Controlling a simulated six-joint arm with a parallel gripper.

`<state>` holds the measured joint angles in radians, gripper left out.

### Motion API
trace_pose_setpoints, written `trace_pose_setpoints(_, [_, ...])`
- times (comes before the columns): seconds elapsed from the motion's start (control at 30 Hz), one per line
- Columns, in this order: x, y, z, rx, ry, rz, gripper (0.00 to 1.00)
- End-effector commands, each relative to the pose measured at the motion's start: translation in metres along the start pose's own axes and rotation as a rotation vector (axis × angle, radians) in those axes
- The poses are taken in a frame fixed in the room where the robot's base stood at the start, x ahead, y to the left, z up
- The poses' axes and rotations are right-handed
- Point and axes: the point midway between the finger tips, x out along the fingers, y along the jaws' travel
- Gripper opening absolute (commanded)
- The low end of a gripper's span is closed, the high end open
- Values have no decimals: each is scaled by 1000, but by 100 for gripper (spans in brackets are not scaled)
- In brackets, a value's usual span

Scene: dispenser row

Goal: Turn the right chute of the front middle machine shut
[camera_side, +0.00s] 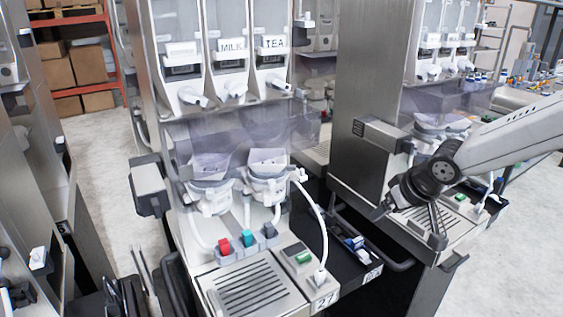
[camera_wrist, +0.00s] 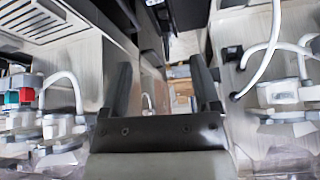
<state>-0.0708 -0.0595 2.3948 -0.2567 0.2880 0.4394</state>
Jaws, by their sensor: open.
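The front middle machine (camera_side: 240,135) stands at the centre of the side view. Its right chute (camera_side: 277,83) is a small white spout under the canister labelled TEA (camera_side: 272,44). The spout seems to point toward the lower right; its exact turn is too small to tell. My gripper (camera_side: 379,212) is well to the right of this chute and lower, in front of the right machine, touching nothing I can make out. In the wrist view my gripper (camera_wrist: 163,80) has two dark fingers spread apart with nothing between them. The chute cannot be made out there.
The MILK chute (camera_side: 233,90) and the left chute (camera_side: 192,98) sit beside it. Below are a clear shield, mixing bowls (camera_side: 268,172), white hoses and a drip tray (camera_side: 250,289). The right machine (camera_side: 375,100) stands close to my arm. A dark gap separates the machines.

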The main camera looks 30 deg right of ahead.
Motion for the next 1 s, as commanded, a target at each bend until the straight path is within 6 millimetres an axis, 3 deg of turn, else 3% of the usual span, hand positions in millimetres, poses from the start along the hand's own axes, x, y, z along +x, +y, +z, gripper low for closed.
trace_pose_setpoints(0.1, [-19,-16,-42,53,122,-26,79])
trace_pose_setpoints(0.3, [-58,-42,-103,152,306,-99,79])
trace_pose_setpoints(0.6, [-130,-81,-173,288,526,-262,79])
trace_pose_setpoints(0.8, [-167,-131,-184,283,577,-374,79])
trace_pose_setpoints(1.0, [-184,-150,-188,286,597,-423,79])
